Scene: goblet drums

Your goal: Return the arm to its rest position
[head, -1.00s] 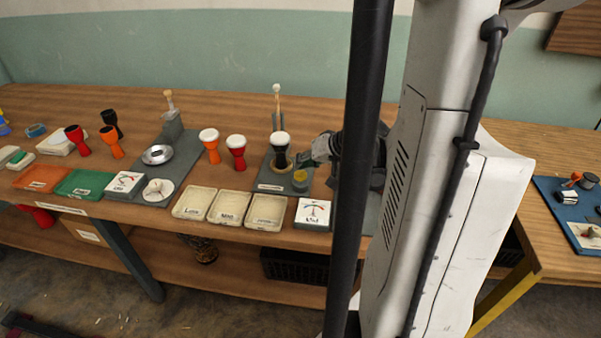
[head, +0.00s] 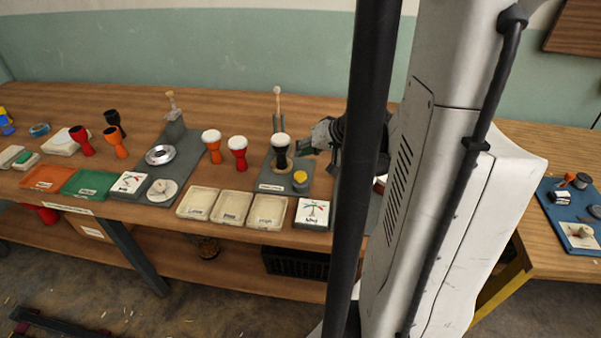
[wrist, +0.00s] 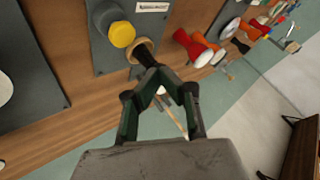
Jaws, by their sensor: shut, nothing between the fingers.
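My gripper (head: 312,146) is at the right end of the bench, just right of a black goblet drum (head: 280,150) with a white head. The drum stands upright on a grey station plate (head: 268,187). Part of the drum is hidden behind the fingers there. My arm's middle links are hidden behind a dark post and my white column in the head view.
A yellow knob (head: 300,177) sits at the plate's front corner. An orange drum (head: 212,143) and a red drum (head: 238,153) stand to the left. Pale trays (head: 232,207) and a dial card (head: 312,211) line the front edge. The wall (head: 200,50) is behind.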

